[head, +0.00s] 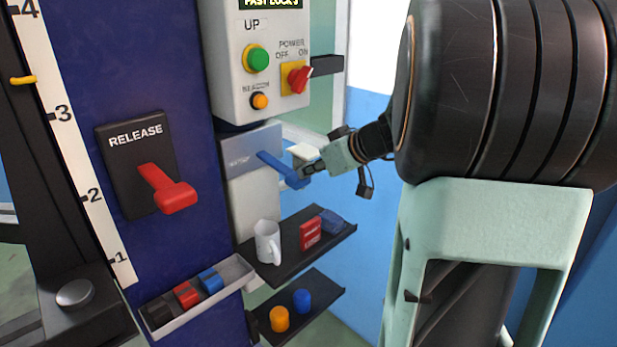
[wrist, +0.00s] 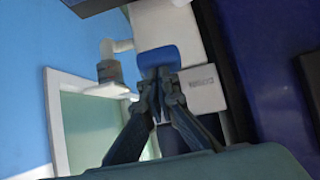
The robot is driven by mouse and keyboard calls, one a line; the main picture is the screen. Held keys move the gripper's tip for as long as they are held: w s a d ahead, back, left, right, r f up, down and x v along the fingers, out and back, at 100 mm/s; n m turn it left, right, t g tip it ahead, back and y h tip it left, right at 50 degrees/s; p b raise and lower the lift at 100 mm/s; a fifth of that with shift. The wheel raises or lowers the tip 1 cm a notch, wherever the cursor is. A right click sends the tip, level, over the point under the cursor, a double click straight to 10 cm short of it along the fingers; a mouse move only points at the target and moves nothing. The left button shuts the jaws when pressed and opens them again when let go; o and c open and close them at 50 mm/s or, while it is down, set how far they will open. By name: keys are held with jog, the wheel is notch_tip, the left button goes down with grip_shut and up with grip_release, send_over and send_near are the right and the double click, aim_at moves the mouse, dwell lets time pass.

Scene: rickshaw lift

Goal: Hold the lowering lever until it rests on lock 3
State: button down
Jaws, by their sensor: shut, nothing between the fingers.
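The blue lowering lever (head: 276,164) sticks out of a grey box below the control panel. In the wrist view the lever's blue end (wrist: 157,58) lies just beyond my fingertips. My gripper (head: 303,173) is shut with nothing between its fingers. In the wrist view its fingertips (wrist: 159,76) are together and overlap the lever's near edge; they appear to press on it, but contact is hard to tell. The yellow pointer (head: 22,80) stands on the number scale (head: 75,155) between 3 and 4, nearer 3. The panel display (head: 270,3), cut off at the top, reads "PAST LOCK 3".
A red RELEASE lever (head: 167,188) is on the blue column. The control panel (head: 233,60) has green and orange buttons and a red power switch. Below the lever, a shelf (head: 335,237) holds a white mug (head: 267,243) and a red box (head: 310,233).

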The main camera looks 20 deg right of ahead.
aim_at(305, 185)
jog(key=shift+f+t+y+b, duration=0.2)
jog(key=shift+f+t+b, duration=0.6)
jog(key=shift+b, duration=2.95)
jog(key=shift+f+t+y+b, duration=0.2)
jog(key=shift+f+b, duration=1.2)
jog(key=shift+b, duration=2.35)
jog(key=shift+r, duration=1.1)
